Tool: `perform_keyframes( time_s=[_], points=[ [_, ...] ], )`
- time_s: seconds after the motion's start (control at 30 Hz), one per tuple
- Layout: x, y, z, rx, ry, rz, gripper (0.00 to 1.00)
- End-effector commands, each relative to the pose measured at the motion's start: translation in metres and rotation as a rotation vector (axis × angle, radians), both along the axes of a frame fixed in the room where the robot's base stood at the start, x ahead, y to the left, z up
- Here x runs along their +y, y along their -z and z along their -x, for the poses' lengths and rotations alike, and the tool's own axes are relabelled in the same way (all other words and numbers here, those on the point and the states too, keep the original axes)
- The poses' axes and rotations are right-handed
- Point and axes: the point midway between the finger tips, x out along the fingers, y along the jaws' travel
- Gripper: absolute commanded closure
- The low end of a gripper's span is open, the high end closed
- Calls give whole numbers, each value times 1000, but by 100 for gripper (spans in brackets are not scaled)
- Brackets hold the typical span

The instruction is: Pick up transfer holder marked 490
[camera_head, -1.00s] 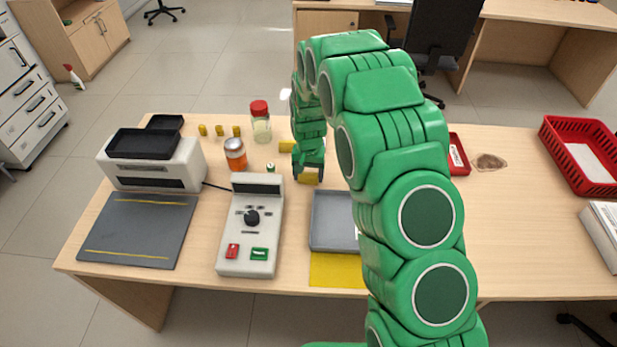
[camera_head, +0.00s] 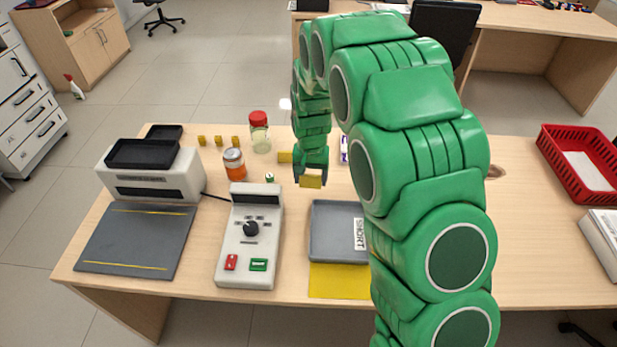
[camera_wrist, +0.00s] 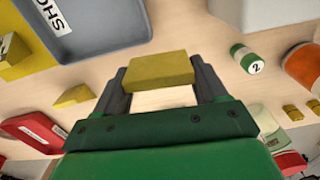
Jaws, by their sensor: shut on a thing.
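A yellow block (camera_head: 311,181) sits between the fingers of my gripper (camera_head: 312,174), which is shut on it. In the wrist view my gripper (camera_wrist: 160,85) grips the block (camera_wrist: 158,71) by its two ends. No number shows on its visible faces, so I cannot tell whether it is the holder marked 490. It appears to be held above the counter, just behind the grey tray. Another yellow block (camera_head: 285,157) lies on the counter just beyond, to the left. Several smaller yellow pieces (camera_head: 218,140) stand in a row farther back.
The grey tray (camera_head: 331,246) labelled SHORT is in front, with a yellow mat (camera_head: 338,281) nearer. My arm hides part of the right counter.

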Motion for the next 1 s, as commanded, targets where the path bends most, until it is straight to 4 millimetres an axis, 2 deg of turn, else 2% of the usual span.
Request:
perform_keyframes(
  time_s=[0.1,0.6,1.0],
  points=[
    [-3,-15,12,-2,0,-1,59],
    [-21,-42,76,0,0,0,59],
    [-27,-51,94,-1,0,-1,59]
  ],
)
